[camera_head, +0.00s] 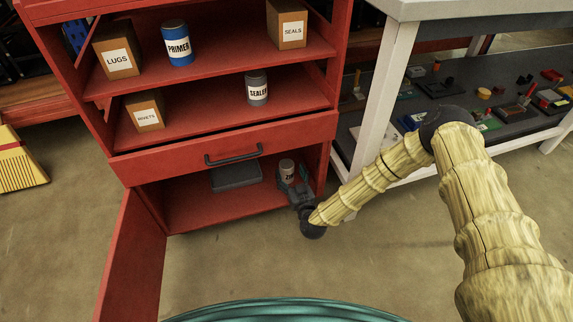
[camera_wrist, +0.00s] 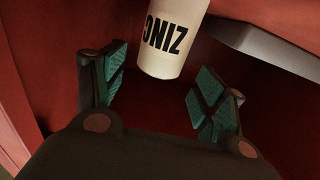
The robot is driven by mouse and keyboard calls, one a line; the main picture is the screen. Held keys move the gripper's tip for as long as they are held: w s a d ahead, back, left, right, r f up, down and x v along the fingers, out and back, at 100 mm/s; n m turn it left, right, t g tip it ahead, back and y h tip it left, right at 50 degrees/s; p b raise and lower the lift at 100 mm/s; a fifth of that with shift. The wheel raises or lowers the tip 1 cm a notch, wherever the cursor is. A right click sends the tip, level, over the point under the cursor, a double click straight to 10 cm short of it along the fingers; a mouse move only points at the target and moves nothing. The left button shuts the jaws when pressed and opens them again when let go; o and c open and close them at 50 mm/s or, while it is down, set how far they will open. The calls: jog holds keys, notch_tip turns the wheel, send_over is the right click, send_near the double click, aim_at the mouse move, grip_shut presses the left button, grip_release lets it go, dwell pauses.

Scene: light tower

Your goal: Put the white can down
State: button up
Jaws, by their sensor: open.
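The white can (camera_head: 287,169) stands on the floor of the red cabinet's lower compartment, at the right side. In the wrist view the can (camera_wrist: 172,50) is a pale cylinder with black lettering that reads like ZINC, seen upside down. My gripper (camera_head: 293,186) reaches into the compartment at the can. In the wrist view my gripper (camera_wrist: 158,98) has its two green-padded fingers spread apart. The can lies beyond and between the fingertips, and a gap shows between it and each pad. The can's far end is cut off in the wrist view.
The red cabinet (camera_head: 222,132) has a drawer with a dark handle above the compartment. A grey box (camera_head: 236,176) stands left of the can; its edge shows in the wrist view (camera_wrist: 262,45). The open door (camera_head: 132,250) hangs at left. A white-legged workbench (camera_head: 383,95) stands right.

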jog(key=p+v, duration=0.3)
jog(key=v, duration=0.4)
jog(key=shift+s+r, duration=0.2)
jog(key=shift+s, duration=0.15)
